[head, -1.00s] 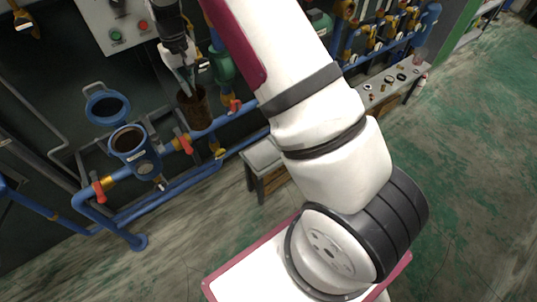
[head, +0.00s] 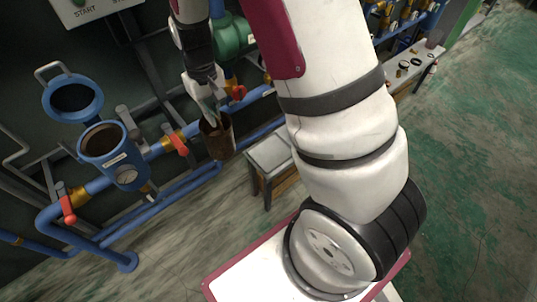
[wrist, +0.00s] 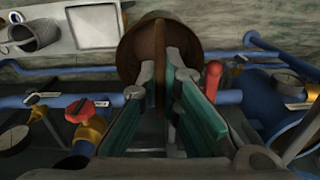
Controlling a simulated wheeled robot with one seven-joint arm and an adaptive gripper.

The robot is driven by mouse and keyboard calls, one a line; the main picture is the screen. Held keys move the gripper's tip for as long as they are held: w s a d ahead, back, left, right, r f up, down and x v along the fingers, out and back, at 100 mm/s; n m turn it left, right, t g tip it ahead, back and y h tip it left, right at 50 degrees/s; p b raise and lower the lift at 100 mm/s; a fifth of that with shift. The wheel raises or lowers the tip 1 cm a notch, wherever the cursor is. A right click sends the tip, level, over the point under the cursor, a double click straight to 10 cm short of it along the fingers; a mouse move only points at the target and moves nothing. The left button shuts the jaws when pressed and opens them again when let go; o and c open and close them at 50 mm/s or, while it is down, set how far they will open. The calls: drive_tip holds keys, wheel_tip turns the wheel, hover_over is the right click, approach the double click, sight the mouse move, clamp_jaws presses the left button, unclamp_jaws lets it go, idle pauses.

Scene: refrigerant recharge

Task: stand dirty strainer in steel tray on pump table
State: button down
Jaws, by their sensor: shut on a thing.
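The dirty strainer (head: 217,139) is a rusty brown open cylinder. The steel tray (wrist: 93,26) is a square, shallow, empty tray on the light tabletop, left of the strainer in the wrist view. In the head view the arm partly hides the table.
An open blue housing (head: 123,164) with its lid (head: 76,122) raised stands at left. Blue pipes with red valve handles (head: 178,145) run behind the strainer. A mesh cylinder (wrist: 38,34) lies near the tray. A bench (head: 407,78) with small parts is at right.

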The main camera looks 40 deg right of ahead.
drive_tip(key=s+d+f+b, duration=0.6)
drive_tip(key=d+f+b, duration=0.2)
drive_tip(key=f+b, duration=0.25)
drive_tip(key=s+d+f+b, duration=0.5)
drive_tip(key=d+f+b, duration=0.2)
drive_tip(key=f+b, duration=0.3)
drive_tip(key=w+d+f+b, duration=0.2)
drive_tip(key=w+d, duration=0.1)
drive_tip(key=w, duration=0.4)
drive_tip(key=w+d+f+b, duration=0.2)
drive_tip(key=w+d+b, duration=0.1)
drive_tip(key=w, duration=0.4)
drive_tip(key=shift+d+b, duration=0.35)
drive_tip(key=shift+d, duration=0.25)
drive_tip(key=shift+f, duration=0.15)
drive_tip(key=c, duration=2.1)
unclamp_jaws()
drive_tip(key=shift+f, duration=0.1)
drive_tip(key=o, duration=0.3)
